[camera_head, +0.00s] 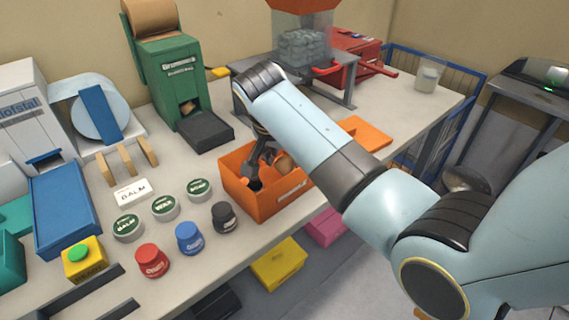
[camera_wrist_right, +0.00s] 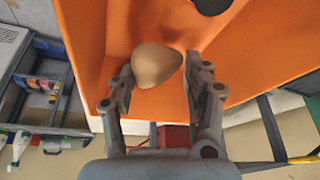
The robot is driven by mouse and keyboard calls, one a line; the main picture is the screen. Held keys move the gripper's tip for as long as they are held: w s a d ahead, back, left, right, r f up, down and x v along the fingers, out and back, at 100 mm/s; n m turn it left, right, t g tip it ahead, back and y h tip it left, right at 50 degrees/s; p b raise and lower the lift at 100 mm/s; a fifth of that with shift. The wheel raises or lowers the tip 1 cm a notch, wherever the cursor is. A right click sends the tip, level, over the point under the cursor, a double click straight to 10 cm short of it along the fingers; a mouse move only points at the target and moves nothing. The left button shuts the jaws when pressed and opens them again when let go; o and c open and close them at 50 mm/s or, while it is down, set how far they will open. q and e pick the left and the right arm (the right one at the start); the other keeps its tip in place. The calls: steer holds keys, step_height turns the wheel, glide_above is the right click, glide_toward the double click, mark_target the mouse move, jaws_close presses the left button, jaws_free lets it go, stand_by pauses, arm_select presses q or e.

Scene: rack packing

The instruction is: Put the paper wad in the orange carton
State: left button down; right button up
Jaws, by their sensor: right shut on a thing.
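The orange carton (camera_head: 282,197) stands open on the bench in the head view, and its orange walls (camera_wrist_right: 275,45) fill much of the right wrist view. My right gripper (camera_head: 268,170) reaches down into the carton. In the right wrist view, the right gripper (camera_wrist_right: 160,85) is shut on the tan paper wad (camera_wrist_right: 157,64), with a finger at each side. The wad (camera_head: 284,163) shows partly in the head view, inside the carton's opening. A dark round thing (camera_wrist_right: 211,5) is also in the carton. The left gripper is not in view.
Several tins and jars, including a black jar (camera_head: 224,217), stand left of the carton. A green dispenser (camera_head: 174,82) stands behind. An orange flat piece (camera_head: 367,132) lies to the right. A yellow box (camera_head: 279,264) is below the bench's front edge.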

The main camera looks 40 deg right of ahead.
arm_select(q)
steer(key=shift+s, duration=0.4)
arm_select(e)
steer(key=shift+f, duration=1.1)
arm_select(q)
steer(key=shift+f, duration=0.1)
arm_select(e)
steer(key=shift+f, duration=0.1)
steer(key=o, duration=0.8)
steer(key=shift+c, duration=0.2)
steer(key=shift+a+r, duration=0.1)
steer(key=shift+r, duration=0.35)
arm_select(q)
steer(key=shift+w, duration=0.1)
arm_select(e)
steer(key=v, duration=1.1)
steer(key=shift+a+r, duration=0.1)
